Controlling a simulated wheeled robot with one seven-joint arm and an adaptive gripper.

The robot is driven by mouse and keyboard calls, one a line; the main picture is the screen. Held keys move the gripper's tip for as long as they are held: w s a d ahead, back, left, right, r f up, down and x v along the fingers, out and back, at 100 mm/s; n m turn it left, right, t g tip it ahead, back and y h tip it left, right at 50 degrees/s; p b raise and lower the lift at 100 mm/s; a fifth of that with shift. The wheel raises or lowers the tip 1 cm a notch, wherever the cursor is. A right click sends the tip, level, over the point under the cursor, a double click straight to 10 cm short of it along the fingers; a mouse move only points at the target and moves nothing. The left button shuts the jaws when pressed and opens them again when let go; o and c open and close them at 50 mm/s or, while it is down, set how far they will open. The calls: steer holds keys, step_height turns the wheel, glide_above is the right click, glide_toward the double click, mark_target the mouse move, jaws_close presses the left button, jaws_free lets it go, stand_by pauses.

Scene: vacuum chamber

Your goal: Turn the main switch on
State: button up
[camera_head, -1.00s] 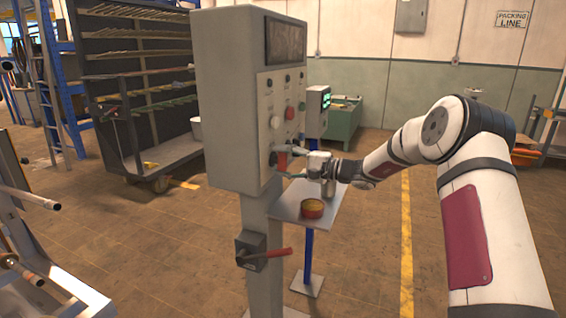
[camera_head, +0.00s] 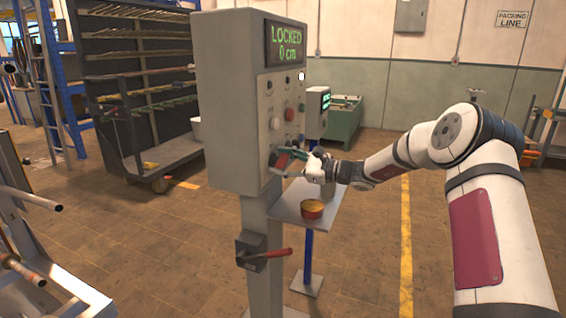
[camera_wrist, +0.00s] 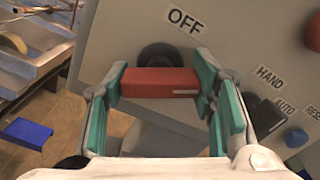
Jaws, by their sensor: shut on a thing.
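The main switch is a red bar handle on a dark round base, low on the front of the grey control cabinet (camera_head: 228,100). In the wrist view the red handle (camera_wrist: 158,84) lies across, between my teal fingers, below an OFF label (camera_wrist: 184,20). My gripper (camera_head: 294,155) is shut on the handle; it also shows in the wrist view (camera_wrist: 162,78). In the head view the handle (camera_head: 282,161) looks tilted and is partly covered by my fingers. The cabinet display (camera_head: 286,44) is lit green and reads "LOCKED 0 cm".
Round buttons and a red knob (camera_head: 289,114) sit above the switch. HAND and AUTO labels (camera_wrist: 270,77) are beside it in the wrist view. A small table (camera_head: 291,209) with a red tin (camera_head: 312,209) stands below. A red-handled lever (camera_head: 275,253) is on the post.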

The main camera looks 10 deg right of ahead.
steer(key=m, duration=0.5)
steer(key=shift+f+m+p, duration=0.1)
steer(key=shift+m+p, duration=0.2)
steer(key=shift+p, duration=0.05)
stand_by(0.4)
steer(key=o, duration=1.2)
steer(key=shift+c, duration=0.2)
steer(key=shift+d, duration=0.1)
steer(key=v, duration=1.2)
